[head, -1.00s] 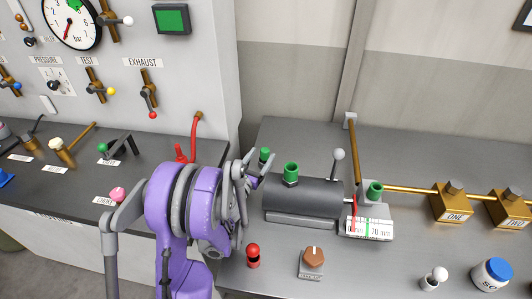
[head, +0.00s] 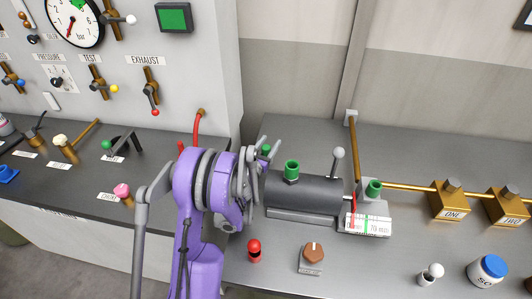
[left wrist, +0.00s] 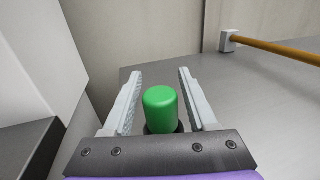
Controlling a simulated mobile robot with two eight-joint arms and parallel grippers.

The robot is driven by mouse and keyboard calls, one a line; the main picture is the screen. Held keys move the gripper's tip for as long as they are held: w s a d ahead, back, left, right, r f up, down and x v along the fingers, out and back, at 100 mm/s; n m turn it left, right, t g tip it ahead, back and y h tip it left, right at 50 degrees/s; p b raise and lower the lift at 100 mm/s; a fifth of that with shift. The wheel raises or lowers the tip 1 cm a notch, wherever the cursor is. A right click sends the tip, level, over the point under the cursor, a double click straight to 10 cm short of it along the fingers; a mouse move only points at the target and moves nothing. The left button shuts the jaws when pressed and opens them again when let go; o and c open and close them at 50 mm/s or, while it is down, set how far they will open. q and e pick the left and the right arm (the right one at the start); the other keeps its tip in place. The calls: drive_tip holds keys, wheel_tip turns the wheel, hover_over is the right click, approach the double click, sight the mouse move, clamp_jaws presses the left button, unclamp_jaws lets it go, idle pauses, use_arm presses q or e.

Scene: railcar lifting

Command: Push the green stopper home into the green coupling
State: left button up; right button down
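A rounded green stopper (left wrist: 160,105) stands upright in the left wrist view, its lower end in a dark ring. My left gripper (left wrist: 158,74) is open around it, with a gap between the stopper and each finger. In the head view my left gripper (head: 268,157) is beside the left end of the grey cylinder, and the green piece (head: 265,149) there is partly hidden by the fingers. A green coupling (head: 292,169) stands on top of the grey cylinder (head: 305,194). Another green fitting (head: 374,187) is at its right. My right gripper is out of view.
A grey lever with a ball knob (head: 338,155) rises behind the cylinder. A red-topped piece (head: 254,250) and a brown knob (head: 313,254) stand in front. Brass blocks (head: 450,205) sit on a pipe at the right. A grey panel wall (head: 180,80) stands at the left.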

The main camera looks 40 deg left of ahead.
use_arm(q)
clamp_jaws()
drive_tip(key=shift+r, duration=0.15)
